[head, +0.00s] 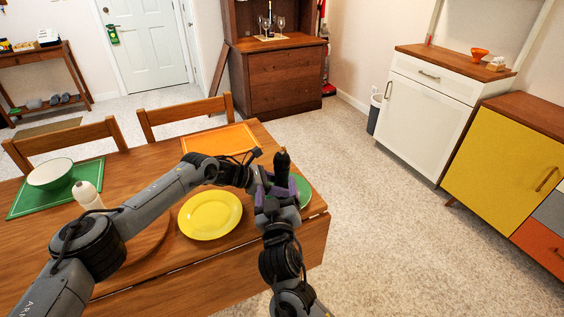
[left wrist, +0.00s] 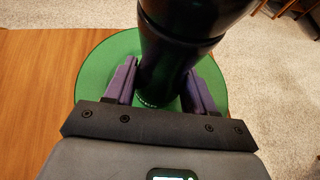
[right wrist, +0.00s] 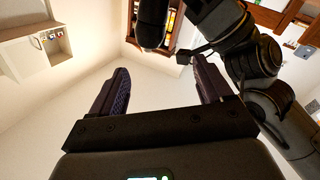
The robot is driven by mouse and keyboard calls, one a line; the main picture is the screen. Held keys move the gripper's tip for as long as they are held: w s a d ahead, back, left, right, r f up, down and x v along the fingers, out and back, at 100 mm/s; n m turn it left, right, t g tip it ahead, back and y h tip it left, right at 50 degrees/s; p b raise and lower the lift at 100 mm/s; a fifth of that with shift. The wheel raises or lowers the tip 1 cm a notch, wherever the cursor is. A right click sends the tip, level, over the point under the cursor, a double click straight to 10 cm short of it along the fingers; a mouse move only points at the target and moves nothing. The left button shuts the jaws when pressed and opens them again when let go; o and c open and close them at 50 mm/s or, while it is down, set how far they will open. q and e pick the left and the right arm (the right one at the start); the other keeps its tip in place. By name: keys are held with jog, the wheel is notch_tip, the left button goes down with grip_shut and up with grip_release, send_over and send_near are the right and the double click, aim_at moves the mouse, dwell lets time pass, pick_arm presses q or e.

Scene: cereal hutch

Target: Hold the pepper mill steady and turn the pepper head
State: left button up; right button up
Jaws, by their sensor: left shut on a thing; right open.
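The dark pepper mill (head: 282,160) stands at the table's right end, over or on a green plate (head: 305,193). My left gripper (left wrist: 163,78) is shut on the mill's body (left wrist: 165,60), with a purple finger on each side. The mill's top is cut off in the left wrist view. My right gripper (right wrist: 158,78) is open and empty, and points upward. The mill's dark rounded end (right wrist: 153,22) shows beyond its fingertips in the right wrist view, apart from them. In the head view the two grippers overlap around the mill, so their exact spacing is hidden.
A yellow plate (head: 210,215) lies left of the grippers. An orange placemat (head: 220,139), a white bottle-like item (head: 87,193) and a bowl (head: 50,173) on a green mat (head: 30,202) are farther left. Chairs (head: 185,110) stand behind the table. Open floor lies to the right.

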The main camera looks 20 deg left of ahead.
jog(key=a+n+y, duration=0.1)
jog(key=a+n, duration=0.1)
jog(key=n, duration=0.4)
jog(key=n+g+y, duration=0.4)
jog(key=n+y, duration=0.1)
jog(key=n, duration=2.3)
send_near(286, 165)
jog(key=x, duration=0.2)
jog(key=shift+x, duration=5.2)
jog(key=shift+a+f, duration=0.1)
